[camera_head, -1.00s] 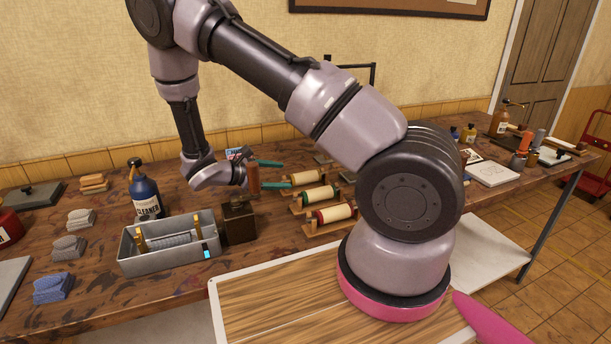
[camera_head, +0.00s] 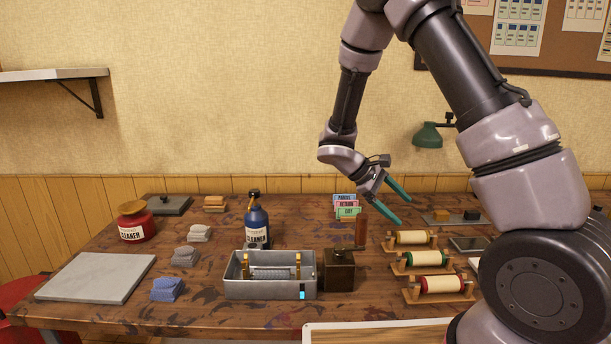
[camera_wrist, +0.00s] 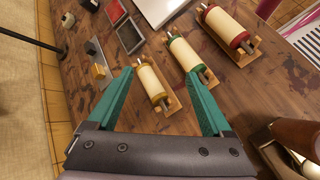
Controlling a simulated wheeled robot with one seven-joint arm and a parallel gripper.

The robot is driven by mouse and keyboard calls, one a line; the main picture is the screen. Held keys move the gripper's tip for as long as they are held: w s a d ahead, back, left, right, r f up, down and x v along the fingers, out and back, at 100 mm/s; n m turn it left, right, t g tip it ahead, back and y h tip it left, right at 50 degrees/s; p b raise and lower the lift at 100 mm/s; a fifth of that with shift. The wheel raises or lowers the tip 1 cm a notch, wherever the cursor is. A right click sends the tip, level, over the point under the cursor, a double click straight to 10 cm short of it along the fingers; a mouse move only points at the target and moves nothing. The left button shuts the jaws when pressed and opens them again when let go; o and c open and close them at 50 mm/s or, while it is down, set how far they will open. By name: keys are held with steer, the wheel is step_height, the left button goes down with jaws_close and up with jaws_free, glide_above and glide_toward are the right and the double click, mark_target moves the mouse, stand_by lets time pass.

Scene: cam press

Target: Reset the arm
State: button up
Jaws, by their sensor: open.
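My gripper (camera_head: 391,203) has two green fingers spread apart, with nothing between them. In the head view it is raised above the back of the bench, above and right of the dark box with a brown upright handle (camera_head: 361,233). In the wrist view my gripper (camera_wrist: 167,88) points down toward the bench, over the area of the rollers. Three cream rollers on wooden stands lie right of the box: a yellow-ended one (camera_head: 411,238), a green-ended one (camera_head: 424,259) and a red-ended one (camera_head: 440,285). None is touched.
A grey metal tray (camera_head: 240,289) with a roller inside stands left of the dark box. A blue cleaner bottle (camera_head: 256,226), a red cleaner jar (camera_head: 134,228), folded cloths (camera_head: 168,289) and a pale slab (camera_head: 96,280) are further left.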

steer(key=s+r+m+t+y, duration=0.4)
steer(key=s+r, duration=0.4)
steer(key=r, duration=0.5)
steer(key=s+r+m+t+y, duration=0.4)
steer(key=s+r+m+y, duration=0.3)
steer(key=r, duration=0.7)
steer(key=shift+s+a+m+y, duration=0.25)
steer(key=shift+s+m+y, duration=0.05)
steer(key=shift+s+m, duration=0.7)
